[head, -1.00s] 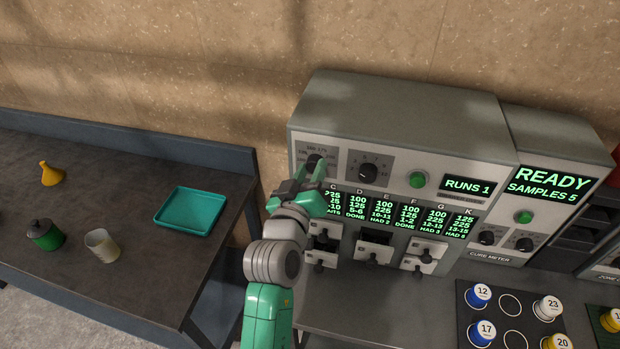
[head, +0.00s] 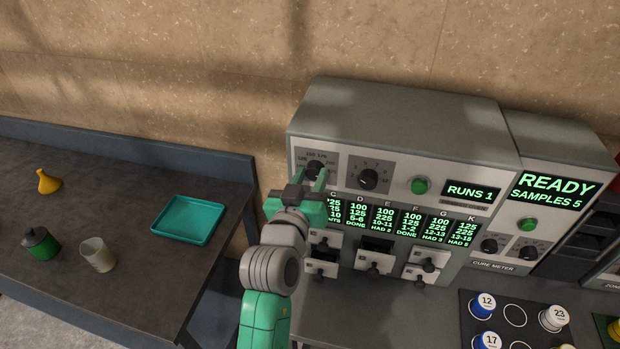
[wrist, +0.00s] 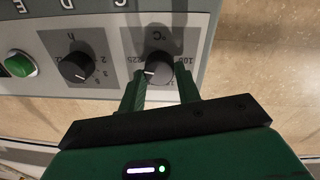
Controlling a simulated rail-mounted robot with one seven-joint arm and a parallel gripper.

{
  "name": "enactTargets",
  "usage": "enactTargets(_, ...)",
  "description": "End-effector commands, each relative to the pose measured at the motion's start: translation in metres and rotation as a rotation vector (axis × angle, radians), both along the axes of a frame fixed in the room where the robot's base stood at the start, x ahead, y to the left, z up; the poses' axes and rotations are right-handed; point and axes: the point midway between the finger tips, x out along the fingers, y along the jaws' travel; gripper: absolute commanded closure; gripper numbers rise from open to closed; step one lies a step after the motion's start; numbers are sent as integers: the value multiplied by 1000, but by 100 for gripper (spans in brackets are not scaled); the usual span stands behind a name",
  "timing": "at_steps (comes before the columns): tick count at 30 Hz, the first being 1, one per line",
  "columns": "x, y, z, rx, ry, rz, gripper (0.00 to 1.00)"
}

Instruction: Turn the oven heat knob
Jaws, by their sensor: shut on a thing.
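The oven heat knob, a black dial (wrist: 160,70) with a white pointer line, sits on a grey plate marked °C in the wrist view. In the head view the knob (head: 315,168) shows at the upper left of the grey machine's front. My gripper (wrist: 160,85) has one green finger on each side of the knob and is shut on it. In the head view my gripper (head: 308,180) reaches up to the knob from below and hides part of its scale. The pointer's end lies near the 225 side in the wrist view.
A second black knob (head: 368,179), marked h in the wrist view, sits to the right. A green button (head: 419,186) and a RUNS 1 display (head: 470,191) follow. Small drawers with black knobs are below. A teal tray (head: 188,220) lies on the left bench.

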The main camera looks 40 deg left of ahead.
Motion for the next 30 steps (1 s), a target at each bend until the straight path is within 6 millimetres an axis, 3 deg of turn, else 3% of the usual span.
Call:
enactTargets(4,0,0,-2,-1,4,-1,90)
enactTargets(5,0,0,-2,-1,4,-1,65)
enactTargets(8,0,0,-1,-1,3,-1,46)
enactTargets(17,-2,-1,-1,-1,2,0,45)
enactTargets(30,-67,-32,-3,0,2,1,45)
